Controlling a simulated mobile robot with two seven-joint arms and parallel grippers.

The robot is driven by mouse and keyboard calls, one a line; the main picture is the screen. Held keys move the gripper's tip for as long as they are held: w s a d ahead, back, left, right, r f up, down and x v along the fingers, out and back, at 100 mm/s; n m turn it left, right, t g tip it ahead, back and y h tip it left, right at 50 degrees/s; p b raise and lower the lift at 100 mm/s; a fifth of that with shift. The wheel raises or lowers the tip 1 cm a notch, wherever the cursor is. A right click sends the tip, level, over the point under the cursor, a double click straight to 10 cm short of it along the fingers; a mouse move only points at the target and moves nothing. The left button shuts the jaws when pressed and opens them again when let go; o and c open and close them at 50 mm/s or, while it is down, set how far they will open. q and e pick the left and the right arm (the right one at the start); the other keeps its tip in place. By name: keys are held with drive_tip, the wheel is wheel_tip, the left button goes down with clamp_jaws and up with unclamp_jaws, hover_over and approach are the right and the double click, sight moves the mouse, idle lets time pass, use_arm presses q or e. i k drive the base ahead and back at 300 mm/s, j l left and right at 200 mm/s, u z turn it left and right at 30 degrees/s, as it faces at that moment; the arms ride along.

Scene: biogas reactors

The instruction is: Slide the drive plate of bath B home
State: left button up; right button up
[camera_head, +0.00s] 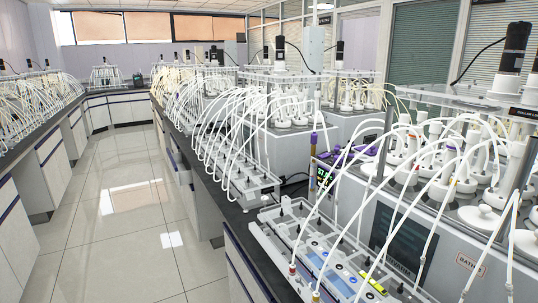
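A near bath (447,255) stands at the right, a grey box with a label reading "BATH"; the letter after it is too small to read. Several white-capped bottles with white tubes stand on it. A clear plate (440,96) lies above the bottles on metal posts, with a black motor (515,48) on it. I cannot tell whether this is the drive plate of bath B, or whether it is fully seated. The right frame edge cuts off part of it. Neither of my grippers is in view.
A white tube rack (275,228) with colored blocks stands on the dark bench in front of the bath. White tubes arch between rack and bottles. More reactors line both benches. The tiled aisle (120,230) is clear.

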sight(503, 93)
drive_tip(key=z, duration=1.25)
